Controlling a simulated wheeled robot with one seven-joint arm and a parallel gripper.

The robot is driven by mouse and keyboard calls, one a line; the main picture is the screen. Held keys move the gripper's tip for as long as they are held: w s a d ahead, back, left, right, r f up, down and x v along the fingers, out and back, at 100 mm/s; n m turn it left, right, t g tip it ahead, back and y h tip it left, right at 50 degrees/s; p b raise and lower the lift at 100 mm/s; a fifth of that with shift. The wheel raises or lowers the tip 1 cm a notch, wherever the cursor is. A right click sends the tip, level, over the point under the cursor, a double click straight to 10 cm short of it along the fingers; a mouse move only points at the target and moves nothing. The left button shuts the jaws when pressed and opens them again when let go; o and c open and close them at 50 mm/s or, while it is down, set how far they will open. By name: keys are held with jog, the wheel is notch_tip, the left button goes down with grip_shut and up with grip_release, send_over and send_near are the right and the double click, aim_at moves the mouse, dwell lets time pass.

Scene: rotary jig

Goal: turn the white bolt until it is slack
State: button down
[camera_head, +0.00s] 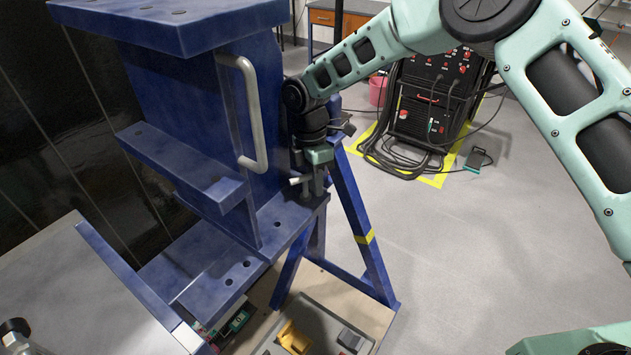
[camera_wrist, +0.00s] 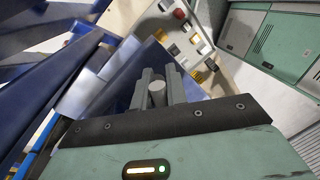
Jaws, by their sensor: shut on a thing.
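The white bolt (camera_wrist: 157,91) shows in the wrist view as a pale round end between the two grey fingers of my gripper (camera_wrist: 159,76). The fingers are shut on it. In the head view my gripper (camera_head: 317,182) is at the right side of the blue jig (camera_head: 190,165), below the curved grey handle. A short pale bar (camera_head: 299,180), which looks like part of the bolt, sticks out to the left of the fingers. Most of the bolt's shaft is hidden by the gripper and the jig, so I cannot tell how tight it sits.
A grey curved handle (camera_head: 252,115) stands on the jig close to my wrist. The jig's blue leg (camera_head: 362,215) is just right of the gripper. A tray (camera_head: 318,318) with a yellow item lies below. A black cabinet (camera_head: 425,110) with cables stands behind.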

jog(key=c, duration=1.4)
grip_release()
notch_tip(320, 180, up, 10)
jog(key=shift+r+b, duration=0.1)
jog(key=shift+b, duration=1.1)
